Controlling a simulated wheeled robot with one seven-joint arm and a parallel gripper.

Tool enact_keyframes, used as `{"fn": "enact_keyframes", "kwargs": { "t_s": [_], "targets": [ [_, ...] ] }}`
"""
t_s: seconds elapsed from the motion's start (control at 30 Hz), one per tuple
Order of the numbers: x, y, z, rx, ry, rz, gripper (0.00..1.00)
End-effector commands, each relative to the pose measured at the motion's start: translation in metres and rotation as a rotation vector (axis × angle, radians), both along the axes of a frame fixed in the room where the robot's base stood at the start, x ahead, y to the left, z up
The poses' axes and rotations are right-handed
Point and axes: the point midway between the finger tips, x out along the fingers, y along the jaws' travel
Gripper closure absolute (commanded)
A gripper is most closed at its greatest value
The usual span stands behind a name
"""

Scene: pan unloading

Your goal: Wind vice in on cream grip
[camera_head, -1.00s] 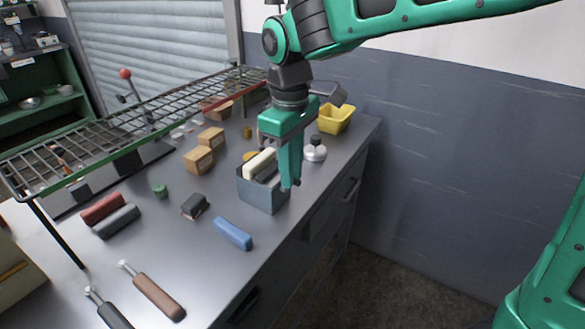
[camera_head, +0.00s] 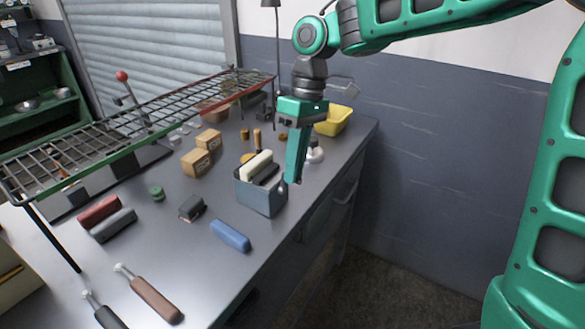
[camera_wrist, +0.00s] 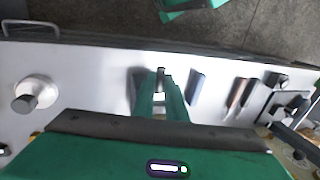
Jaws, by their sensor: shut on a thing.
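The vice appears as a blue-grey open-topped block (camera_head: 258,198) near the bench's front edge. The cream grip (camera_head: 257,164) stands in it, rising above its rim, with a dark bar (camera_head: 266,175) beside it. I cannot tell whether the jaws touch the cream grip. My gripper (camera_head: 294,183) points down at the vice's right side, fingers shut on a small part there, seemingly the vice handle (camera_head: 283,187), mostly hidden. In the wrist view my gripper (camera_wrist: 160,85) has its fingers close together, and what lies between them is hard to make out.
A blue bar (camera_head: 231,236) lies in front of the vice. A round white-and-black pot (camera_head: 314,153) and a yellow bin (camera_head: 334,121) stand behind my gripper. Wooden blocks (camera_head: 196,162) and a wire rack (camera_head: 130,118) are at the left.

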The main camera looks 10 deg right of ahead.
Motion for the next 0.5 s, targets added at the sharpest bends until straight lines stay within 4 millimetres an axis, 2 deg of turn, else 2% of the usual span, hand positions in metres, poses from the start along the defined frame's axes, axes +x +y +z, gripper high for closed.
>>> {"fn": "enact_keyframes", "kwargs": {
  "t_s": [0.5],
  "targets": [
    [0.019,-0.014,-0.009,0.21,0.261,-0.003,1.0]
  ]
}}
